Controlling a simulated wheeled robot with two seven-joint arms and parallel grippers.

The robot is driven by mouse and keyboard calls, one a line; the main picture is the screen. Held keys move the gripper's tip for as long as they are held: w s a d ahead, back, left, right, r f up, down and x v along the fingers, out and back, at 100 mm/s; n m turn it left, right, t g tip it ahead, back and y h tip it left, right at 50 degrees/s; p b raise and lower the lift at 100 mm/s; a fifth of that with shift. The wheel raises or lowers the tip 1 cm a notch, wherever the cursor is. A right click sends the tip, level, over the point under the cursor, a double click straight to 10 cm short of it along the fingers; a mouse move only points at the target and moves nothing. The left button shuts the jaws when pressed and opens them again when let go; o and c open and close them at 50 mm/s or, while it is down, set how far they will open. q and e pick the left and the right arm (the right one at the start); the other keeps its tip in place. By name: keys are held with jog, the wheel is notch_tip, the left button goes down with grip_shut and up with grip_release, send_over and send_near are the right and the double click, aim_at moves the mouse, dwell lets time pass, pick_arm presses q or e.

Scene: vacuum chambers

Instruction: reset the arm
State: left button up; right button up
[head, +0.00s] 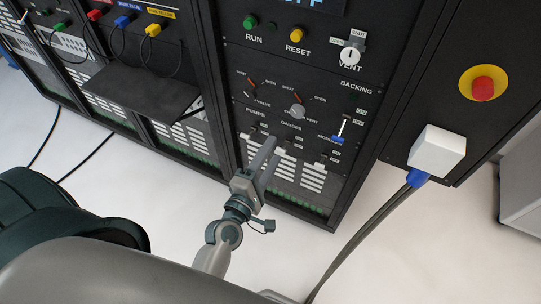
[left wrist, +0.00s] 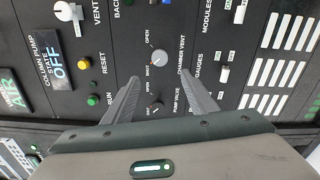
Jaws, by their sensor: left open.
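My left gripper (head: 272,148) is in front of the lower part of the black control panel (head: 225,62) in the head view, close to the gauge and pump switches. Its two grey fingers point up at the panel. In the left wrist view the left gripper (left wrist: 160,76) is open, with its fingers spread on either side of the chamber vent knob (left wrist: 159,58). Nothing is between the fingers. I cannot tell whether a fingertip touches the panel. My right gripper is not in view.
The panel carries a green run button (head: 250,22), a yellow reset button (head: 297,35) and a vent knob (head: 350,55). A red emergency button (head: 483,88) and a white plug box (head: 437,148) with a cable are at right. A black shelf (head: 150,95) juts out at left. The white floor is open.

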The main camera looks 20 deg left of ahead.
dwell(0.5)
pick_arm(q)
jog(key=s+d+f+m+g+h, duration=0.1)
jog(key=s+d+f+m+g, duration=0.2)
jog(key=f, duration=0.9)
jog(key=s+f+m+g, duration=0.3)
jog(key=s+f+m, duration=0.1)
jog(key=f, duration=0.9)
jog(key=s+d+f+m+g+h, duration=0.15)
jog(key=s+f+m, duration=0.25)
jog(key=f, duration=0.8)
jog(key=s+a+f+m+g+y, duration=0.25)
jog(key=s+f+m+g, duration=0.35)
jog(key=s+f, duration=0.8)
jog(key=s+a+f+m+g, duration=0.1)
jog(key=s+a+f+m, duration=0.1)
jog(key=s, duration=0.6)
jog(key=s+a+f+m+g, duration=0.2)
jog(key=s+a+f, duration=0.3)
jog(key=s, duration=0.4)
jog(key=shift+s+a+m+y, duration=0.15)
jog(key=shift+a+m+y, duration=0.15)
jog(key=shift+a+m, duration=0.25)
jog(key=shift+d+g, duration=0.2)
jog(key=shift+g, duration=0.05)
